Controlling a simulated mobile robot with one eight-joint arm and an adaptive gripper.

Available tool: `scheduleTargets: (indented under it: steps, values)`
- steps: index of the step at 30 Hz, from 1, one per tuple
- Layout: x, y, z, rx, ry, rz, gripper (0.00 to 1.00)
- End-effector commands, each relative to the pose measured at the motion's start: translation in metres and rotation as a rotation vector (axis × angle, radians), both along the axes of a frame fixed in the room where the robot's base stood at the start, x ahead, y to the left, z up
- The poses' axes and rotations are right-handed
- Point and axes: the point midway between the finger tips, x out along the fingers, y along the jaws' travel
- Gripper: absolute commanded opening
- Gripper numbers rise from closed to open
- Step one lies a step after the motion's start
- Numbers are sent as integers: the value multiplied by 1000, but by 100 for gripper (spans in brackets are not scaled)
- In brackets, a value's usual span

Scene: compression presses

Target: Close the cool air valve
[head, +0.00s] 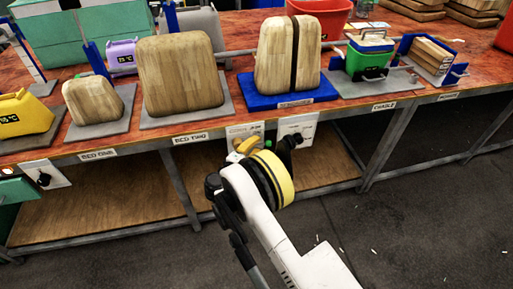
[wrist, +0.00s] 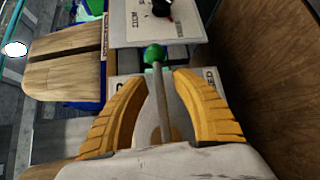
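In the wrist view, a valve lever (wrist: 160,95) with a green ball knob (wrist: 154,54) points between the two orange fingers of my gripper (wrist: 157,80). The fingers stand apart, one on each side of the lever, with space between; no grip shows. The lever's base is hidden by my gripper. In the head view, my gripper (head: 243,147) is in front of a white panel (head: 236,132) on the bench front. A second white panel (head: 306,124) with a dark knob is to its right. The cool air label cannot be read.
The bench (head: 190,127) carries wooden blocks (head: 178,75) and a blue plate (head: 290,98) above the panels. A green cooler-like box (head: 368,58) stands to the right. A wooden lower shelf (head: 115,205) runs under the bench. Open floor (head: 430,220) lies at right.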

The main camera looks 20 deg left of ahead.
Motion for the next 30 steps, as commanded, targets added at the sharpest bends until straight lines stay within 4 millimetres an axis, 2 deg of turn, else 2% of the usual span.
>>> scheduleTargets:
  steps: [7,8,9,11,23,30]
  values:
    - [1,0,0,0,0,0,32]
    - [1,0,0,0,0,0,28]
    - [1,0,0,0,0,0,16]
    - [1,0,0,0,0,0,0]
    - [1,0,0,6,4,1,0]
    - [1,0,-5,71,44,0,0]
